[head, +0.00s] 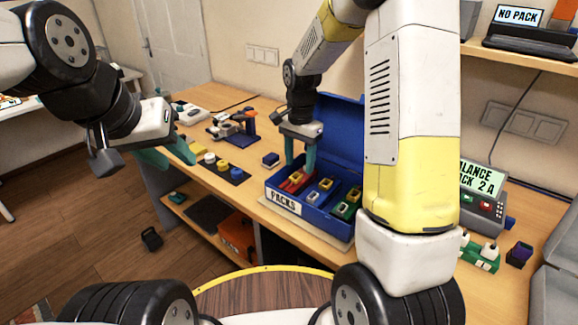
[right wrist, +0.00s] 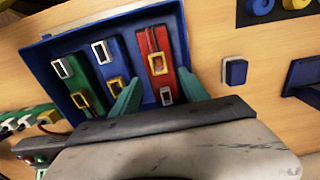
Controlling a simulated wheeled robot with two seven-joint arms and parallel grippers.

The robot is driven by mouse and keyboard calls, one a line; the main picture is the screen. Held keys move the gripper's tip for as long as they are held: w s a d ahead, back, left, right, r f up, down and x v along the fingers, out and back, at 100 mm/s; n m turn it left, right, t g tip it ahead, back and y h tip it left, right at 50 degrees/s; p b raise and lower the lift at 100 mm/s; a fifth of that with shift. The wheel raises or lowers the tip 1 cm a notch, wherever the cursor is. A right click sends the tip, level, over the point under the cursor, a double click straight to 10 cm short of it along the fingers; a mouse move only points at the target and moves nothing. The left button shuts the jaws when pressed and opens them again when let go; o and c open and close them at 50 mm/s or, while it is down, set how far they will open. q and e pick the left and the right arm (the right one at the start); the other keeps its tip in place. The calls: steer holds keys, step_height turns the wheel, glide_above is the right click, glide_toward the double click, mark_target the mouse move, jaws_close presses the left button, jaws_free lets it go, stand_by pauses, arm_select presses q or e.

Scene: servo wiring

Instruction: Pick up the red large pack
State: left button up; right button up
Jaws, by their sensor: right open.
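The red pack (head: 297,181) lies at the left end of the blue box labelled PACKS (head: 284,204). In the right wrist view the red pack (right wrist: 153,45) shows a yellow and a white connector. My right gripper (head: 300,168) is open and points down into the box. In the right wrist view its teal fingertips (right wrist: 158,77) are on either side of the red pack, with gaps; contact cannot be told. My left gripper (head: 166,155) hangs left of the box, near the table's front edge, with its fingers apart and nothing seen between them.
The box's blue lid (head: 340,120) stands open behind. A small blue block (head: 270,159) sits left of the box. A balance charger (head: 482,190) stands at the right.

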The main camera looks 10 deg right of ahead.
mark_target(299, 176)
step_height(299, 176, down, 6)
steer(key=shift+f, duration=0.1)
jaws_close()
stand_by(0.4)
